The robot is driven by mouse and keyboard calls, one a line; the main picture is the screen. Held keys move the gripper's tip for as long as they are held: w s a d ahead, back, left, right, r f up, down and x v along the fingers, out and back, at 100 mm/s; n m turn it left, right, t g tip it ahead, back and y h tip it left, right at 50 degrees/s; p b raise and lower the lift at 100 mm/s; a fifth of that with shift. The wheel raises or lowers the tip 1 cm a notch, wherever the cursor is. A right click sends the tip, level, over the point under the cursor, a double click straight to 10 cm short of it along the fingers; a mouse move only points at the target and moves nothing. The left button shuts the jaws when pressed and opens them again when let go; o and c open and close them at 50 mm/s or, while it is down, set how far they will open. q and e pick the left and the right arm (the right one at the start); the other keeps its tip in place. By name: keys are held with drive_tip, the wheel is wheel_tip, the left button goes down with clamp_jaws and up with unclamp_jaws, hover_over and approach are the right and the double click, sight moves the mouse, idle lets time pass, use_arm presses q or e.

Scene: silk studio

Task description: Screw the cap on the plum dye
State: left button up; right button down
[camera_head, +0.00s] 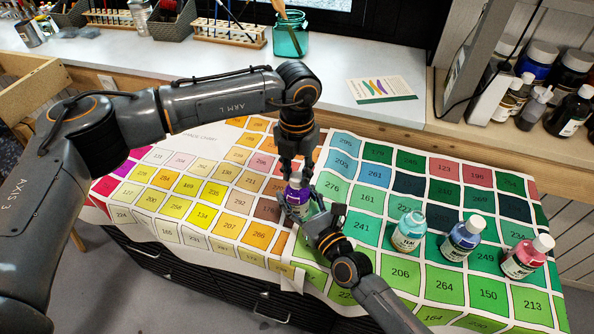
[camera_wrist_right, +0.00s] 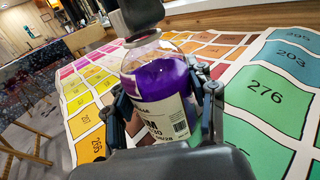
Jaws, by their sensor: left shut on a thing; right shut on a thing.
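The plum dye is a clear bottle of purple liquid with a white label, upright on the colour chart (camera_head: 240,170); it shows in the head view (camera_head: 296,196) and up close in the right wrist view (camera_wrist_right: 160,85). My right gripper (camera_head: 303,214) is shut around the bottle's body, with one finger on each side in the right wrist view (camera_wrist_right: 160,112). My left gripper (camera_head: 296,172) points down from above, shut on the pale cap (camera_head: 295,178) at the bottle's top. Its dark fingers hide most of the cap, so I cannot tell how it sits on the neck.
Capped bottles of teal (camera_head: 409,231), blue (camera_head: 462,240) and pink dye (camera_head: 527,257) stand on the chart to the right. More bottles crowd the right shelf (camera_head: 540,95). A teal jar (camera_head: 290,36) and test-tube racks (camera_head: 228,32) line the back ledge.

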use_arm(q)
drive_tip(key=m, duration=0.5)
drive_tip(key=shift+m, duration=0.4)
drive_tip(key=m, duration=0.3)
drive_tip(key=shift+w+m, duration=0.1)
drive_tip(key=shift+m, duration=0.2)
drive_tip(key=m, duration=0.3)
drive_tip(key=shift+m, duration=0.4)
drive_tip(key=m, duration=0.5)
drive_tip(key=shift+m, duration=0.3)
drive_tip(key=m, duration=0.3)
drive_tip(key=shift+w+m, duration=0.1)
drive_tip(key=shift+m, duration=0.3)
drive_tip(key=m, duration=0.5)
drive_tip(key=shift+m, duration=0.3)
drive_tip(key=m, duration=0.3)
drive_tip(key=shift+m, duration=0.3)
drive_tip(key=m, duration=0.5)
drive_tip(key=shift+d, duration=0.1)
drive_tip(key=o, duration=0.7)
drive_tip(key=shift+f, duration=0.1)
